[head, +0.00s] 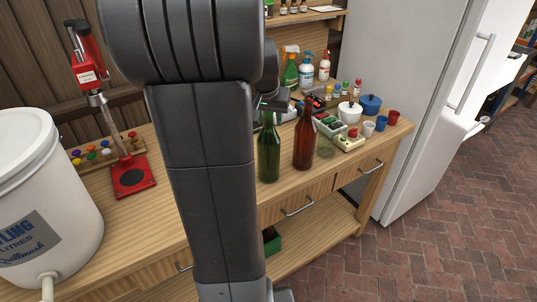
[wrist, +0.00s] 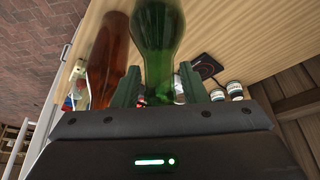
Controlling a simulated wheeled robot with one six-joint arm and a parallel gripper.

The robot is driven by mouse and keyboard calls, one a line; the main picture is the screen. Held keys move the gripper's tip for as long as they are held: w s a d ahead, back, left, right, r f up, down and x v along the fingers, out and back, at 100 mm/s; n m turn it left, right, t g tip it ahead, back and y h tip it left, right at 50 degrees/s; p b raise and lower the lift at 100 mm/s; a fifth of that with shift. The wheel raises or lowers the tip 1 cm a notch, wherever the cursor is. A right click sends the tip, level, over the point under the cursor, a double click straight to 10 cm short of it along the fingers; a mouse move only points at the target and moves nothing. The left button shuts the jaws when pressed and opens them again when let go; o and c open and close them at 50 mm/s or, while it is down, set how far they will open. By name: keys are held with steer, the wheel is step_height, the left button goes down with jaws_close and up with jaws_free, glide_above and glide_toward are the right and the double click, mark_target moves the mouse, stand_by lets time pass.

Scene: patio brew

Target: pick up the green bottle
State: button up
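The green bottle (head: 268,155) stands upright on the wooden workbench (head: 330,190), just right of my arm in the head view. In the wrist view the green bottle (wrist: 157,35) is large at the top middle, its narrower part running down between my fingers. My gripper (wrist: 158,80) is open, with gaps visible on both sides of the bottle. In the head view my gripper (head: 271,106) is a small dark shape by the bottle's neck, mostly hidden by my arm. I cannot tell how deep the neck sits between the fingers.
A brown bottle (head: 304,140) stands close to the right of the green one; it also shows in the wrist view (wrist: 110,55). Behind are spray bottles (head: 290,72), a white pot (head: 349,112) and a blue pot (head: 370,104). A red capper (head: 132,178) and white bucket (head: 45,190) stand left.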

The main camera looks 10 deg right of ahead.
jaws_close()
steer(key=shift+w+r, duration=0.1)
stand_by(1.1)
